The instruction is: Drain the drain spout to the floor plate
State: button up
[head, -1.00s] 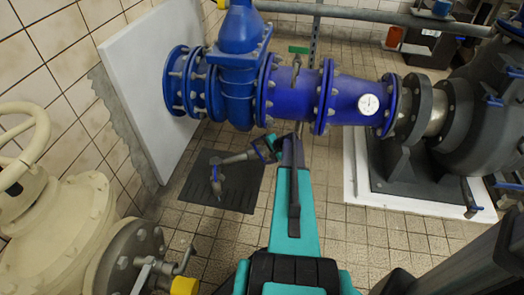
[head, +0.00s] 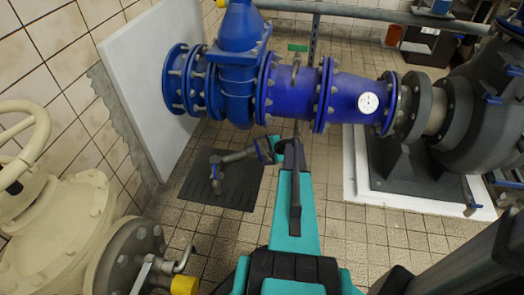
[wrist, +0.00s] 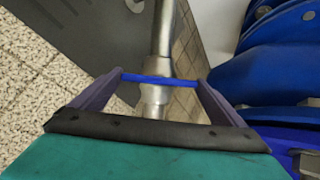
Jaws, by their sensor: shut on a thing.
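The drain spout (head: 238,156) is a thin grey metal pipe below the blue pipeline, running left to a bent outlet with a blue part. It also shows in the wrist view (wrist: 163,30), running up the middle. The dark floor plate (head: 225,195) lies flat on the tiles under the outlet. My gripper (head: 274,151) is at the right end of the spout. In the wrist view its two fingers (wrist: 158,84) are shut on the blue lever (wrist: 160,79), which lies across the pipe. Any liquid at the outlet is too small to tell.
The thick blue flanged pipeline (head: 295,93) runs close above my gripper. A cream valve (head: 60,220) stands at the left. The dark pump (head: 475,110) sits on a white-edged base at the right. Tiled floor (head: 370,235) is clear in between.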

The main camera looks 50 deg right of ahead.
jog(key=o, duration=0.7)
jog(key=shift+w+a+r, duration=0.1)
jog(key=shift+w+r, duration=0.05)
jog(key=p+v, duration=0.2)
jog(key=v, duration=1.1)
jog(key=shift+s+r, duration=0.25)
jog(key=shift+s, duration=0.1)
jog(key=shift+s, duration=0.1)
